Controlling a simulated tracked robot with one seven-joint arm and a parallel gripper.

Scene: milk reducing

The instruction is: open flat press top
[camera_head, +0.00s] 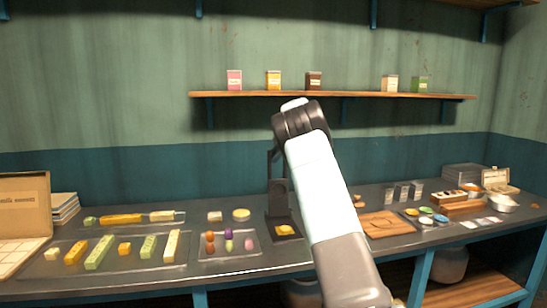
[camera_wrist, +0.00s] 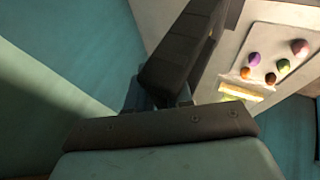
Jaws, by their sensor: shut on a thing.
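The flat press (camera_head: 278,198) is a dark device near the middle of the counter. Its upright part stands over a dark base with a small yellow piece (camera_head: 285,230) on it. My arm covers part of the upright, and the top is mostly hidden in the head view. In the wrist view a long dark part (camera_wrist: 184,48), which looks like the press top, runs up from my gripper (camera_wrist: 160,95). My gripper is shut on it, though the fingertips are dim and partly hidden. In the head view my gripper is hidden behind my arm.
A tray (camera_head: 258,250) of coloured balls and eggs lies left of the press. A longer tray (camera_head: 70,266) of coloured bars is further left. A wooden board (camera_head: 384,224) and small bowls (camera_head: 426,221) are on the right. A shelf (camera_head: 370,95) with small boxes hangs above.

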